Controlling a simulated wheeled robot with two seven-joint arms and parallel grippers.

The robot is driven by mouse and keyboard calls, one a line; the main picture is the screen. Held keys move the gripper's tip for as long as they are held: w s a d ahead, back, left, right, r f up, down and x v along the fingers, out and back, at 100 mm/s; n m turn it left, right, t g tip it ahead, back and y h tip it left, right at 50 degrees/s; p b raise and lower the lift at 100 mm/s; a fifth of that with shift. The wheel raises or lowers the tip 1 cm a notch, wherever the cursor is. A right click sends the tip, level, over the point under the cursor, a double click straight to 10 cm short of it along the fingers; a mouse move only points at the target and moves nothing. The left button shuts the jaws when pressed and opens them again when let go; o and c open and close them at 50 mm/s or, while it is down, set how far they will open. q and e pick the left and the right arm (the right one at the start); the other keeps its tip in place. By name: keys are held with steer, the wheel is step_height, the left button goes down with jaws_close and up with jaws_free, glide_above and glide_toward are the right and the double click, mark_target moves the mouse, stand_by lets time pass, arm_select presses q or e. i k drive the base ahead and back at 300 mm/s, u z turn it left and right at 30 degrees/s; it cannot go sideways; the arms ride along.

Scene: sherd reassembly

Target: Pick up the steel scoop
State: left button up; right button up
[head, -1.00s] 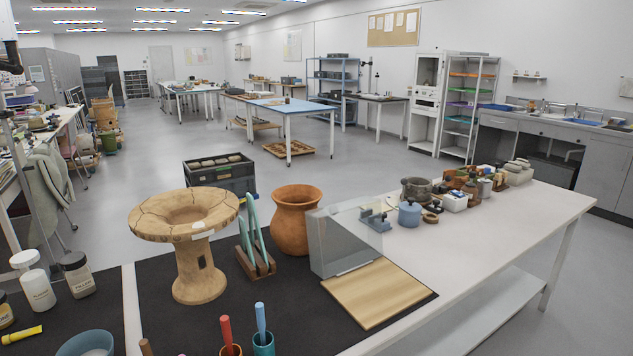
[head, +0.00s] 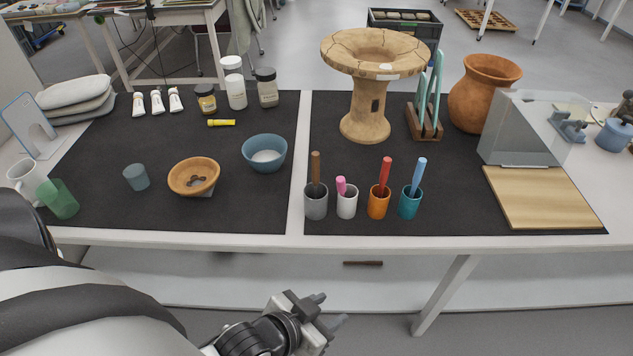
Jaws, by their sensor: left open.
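I cannot make out a steel scoop for certain. Tool handles stand upright in small cups along the front of the dark mat: a brown handle (head: 316,168) in a grey cup (head: 316,205), a short pink handle (head: 341,185) in a white cup (head: 347,205), a red handle (head: 384,172) in an orange cup (head: 379,205) and a blue handle (head: 418,173) in a teal cup (head: 410,206). The cups hide their lower ends. My left gripper (head: 330,309) is open and empty, in front of the table and apart from the cups. My right gripper is out of view.
A cracked clay stand (head: 367,118), a rack (head: 425,128), a terracotta jar (head: 482,98) and a clear screen by a wooden board (head: 545,197) stand behind and right. A wooden bowl (head: 193,175), blue bowl (head: 265,150) and green cup (head: 62,200) stand left. The table's front edge (head: 270,240) is clear.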

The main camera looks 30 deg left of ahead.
mark_target(315, 156)
steer(key=u, duration=1.4)
